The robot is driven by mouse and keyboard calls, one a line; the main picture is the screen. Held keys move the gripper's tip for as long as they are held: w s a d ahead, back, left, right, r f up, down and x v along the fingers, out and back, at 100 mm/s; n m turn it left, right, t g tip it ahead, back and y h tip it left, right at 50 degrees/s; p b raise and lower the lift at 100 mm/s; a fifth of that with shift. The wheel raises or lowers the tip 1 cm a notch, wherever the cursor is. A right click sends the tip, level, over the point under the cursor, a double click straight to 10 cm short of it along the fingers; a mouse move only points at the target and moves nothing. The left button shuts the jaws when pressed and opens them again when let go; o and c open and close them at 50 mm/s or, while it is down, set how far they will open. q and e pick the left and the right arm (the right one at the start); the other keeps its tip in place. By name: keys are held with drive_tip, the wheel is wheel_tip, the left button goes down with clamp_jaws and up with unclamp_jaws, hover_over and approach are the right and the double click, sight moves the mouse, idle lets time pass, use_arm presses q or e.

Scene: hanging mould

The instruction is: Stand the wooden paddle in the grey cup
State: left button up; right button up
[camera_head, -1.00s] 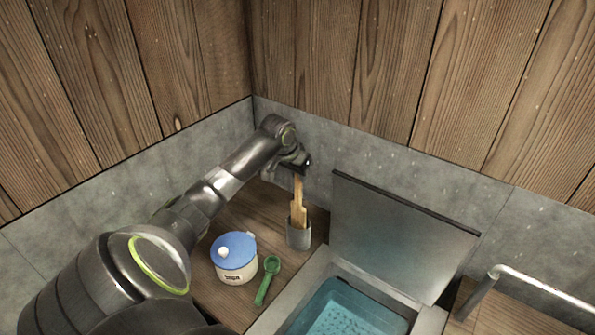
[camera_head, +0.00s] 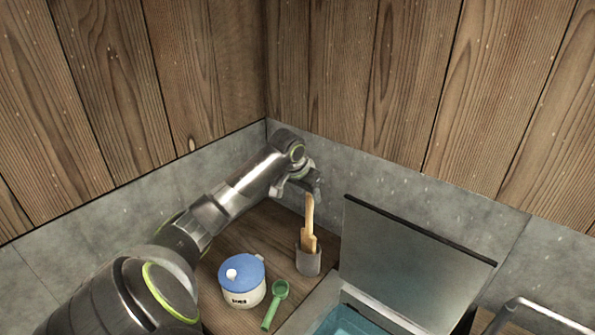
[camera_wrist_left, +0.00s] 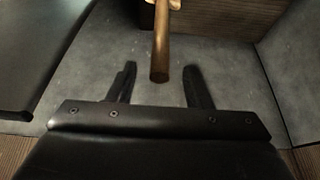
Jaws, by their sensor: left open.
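The wooden paddle (camera_head: 309,222) stands upright, leaning slightly, in the grey cup (camera_head: 308,261) on the wooden counter. My left gripper (camera_head: 313,187) is open just above the top of the paddle and apart from it. In the left wrist view, the paddle's handle end (camera_wrist_left: 160,62) shows just beyond and between the two open fingers (camera_wrist_left: 158,86), with nothing gripped. The cup is not clearly visible in the wrist view. My right gripper is not in view.
A white jar (camera_head: 243,284) with a blue lid and a green scoop (camera_head: 275,304) stand and lie left of the cup. An open grey lid (camera_head: 410,265) rises to the right, above a blue basin (camera_head: 345,323). Grey and wooden walls close off the corner behind.

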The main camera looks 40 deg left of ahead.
use_arm(q)
drive_tip(key=b+v, duration=0.3)
drive_tip(key=v, duration=1.1)
drive_tip(key=shift+r, duration=0.3)
drive_tip(key=shift+s, duration=0.1)
drive_tip(key=shift+f, duration=0.1)
